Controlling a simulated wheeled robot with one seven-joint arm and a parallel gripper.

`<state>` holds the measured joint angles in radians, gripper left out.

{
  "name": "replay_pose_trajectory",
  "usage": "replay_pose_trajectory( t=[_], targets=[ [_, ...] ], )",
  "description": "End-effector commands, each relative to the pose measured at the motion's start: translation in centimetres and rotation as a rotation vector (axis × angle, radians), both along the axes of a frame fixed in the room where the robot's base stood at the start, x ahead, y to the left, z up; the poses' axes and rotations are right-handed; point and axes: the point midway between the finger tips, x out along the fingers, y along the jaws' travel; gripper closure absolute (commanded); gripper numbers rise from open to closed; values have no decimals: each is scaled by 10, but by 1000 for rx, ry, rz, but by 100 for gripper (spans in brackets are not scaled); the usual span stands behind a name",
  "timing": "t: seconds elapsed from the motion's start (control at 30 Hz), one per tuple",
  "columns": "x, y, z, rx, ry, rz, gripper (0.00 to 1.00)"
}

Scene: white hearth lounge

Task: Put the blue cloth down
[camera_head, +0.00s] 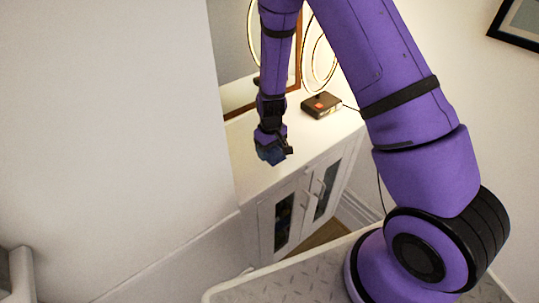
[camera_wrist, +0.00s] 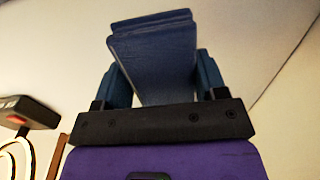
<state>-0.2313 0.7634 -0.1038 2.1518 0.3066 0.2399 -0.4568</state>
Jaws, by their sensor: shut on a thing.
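My gripper (camera_head: 283,149) is over the top of a white cabinet (camera_head: 248,179) in the head view. It is shut on the blue cloth (camera_head: 268,153), a small dark blue bundle at the fingertips. In the wrist view the blue cloth (camera_wrist: 155,50) looks like a folded, flat-sided stack between the two fingers. The fingers (camera_wrist: 160,85) press on it from both sides. I cannot tell whether the cloth touches the cabinet top or hangs just above it.
A small dark box with an orange mark (camera_head: 321,105) stands farther back on the cabinet top, also in the wrist view (camera_wrist: 28,111). A wood-framed mirror (camera_head: 297,45) and gold rings (camera_head: 319,62) are behind it. A white wall (camera_head: 110,130) closes off the left.

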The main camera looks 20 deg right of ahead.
Motion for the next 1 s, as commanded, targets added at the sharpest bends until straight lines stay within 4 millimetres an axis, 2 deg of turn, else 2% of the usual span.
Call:
replay_pose_trajectory(
  t=[0.17, 0.43, 0.83, 0.87, 0.93, 1.0],
  targets=[
    [11, 0, -1, -1, -1, 0, 58],
    [11, 0, -35, 0, 1, -1, 58],
    [11, 0, -39, 0, 1, -1, 58],
    [11, 0, -39, 0, 0, -1, 28],
    [11, 0, -39, 0, 0, -1, 12],
    [11, 0, -39, 0, 0, -1, 9]
  ],
)
